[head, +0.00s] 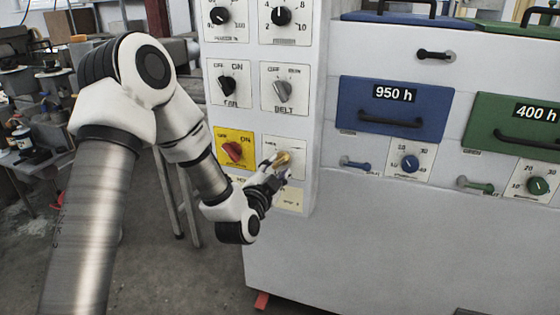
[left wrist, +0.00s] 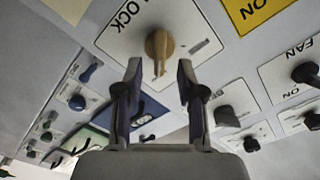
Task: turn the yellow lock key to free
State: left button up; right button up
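The yellow lock key (head: 283,160) sits on a white plate (head: 297,152) low on the control panel. In the left wrist view the key (left wrist: 159,46) is a tan-yellow round piece with a narrow handle, on a plate marked LOCK (left wrist: 128,17). My left gripper (head: 277,168) is at the key. In the left wrist view its two fingertips (left wrist: 160,68) are apart on either side of the key's handle, with a visible gap on each side. The key's exact turn angle is hard to tell. My right gripper is not in view.
A red switch on a yellow plate (head: 233,152) is just left of the key. The FAN knob (head: 227,86) and BELT knob (head: 282,91) are above. Blue (head: 393,110) and green (head: 518,126) drawers with small knobs are to the right.

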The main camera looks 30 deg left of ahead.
pick_arm(q)
jog(key=x, duration=0.2)
jog(key=shift+w+a+f, duration=0.1)
jog(key=shift+w+a, duration=0.05)
jog(key=shift+w, duration=0.25)
grip_shut()
jog(key=shift+n, duration=0.3)
jog(key=n+b, duration=0.1)
jog(key=n, duration=0.3)
jog(key=n+b, duration=0.1)
jog(key=n, duration=0.4)
jog(key=shift+s+a+b, duration=0.1)
jog(key=shift+a+b, duration=0.05)
jog(key=shift+b, duration=0.2)
jog(key=n+b, duration=0.2)
jog(key=n, duration=0.3)
jog(key=shift+a, duration=0.15)
jog(key=n+b, duration=0.2)
jog(key=n, duration=0.3)
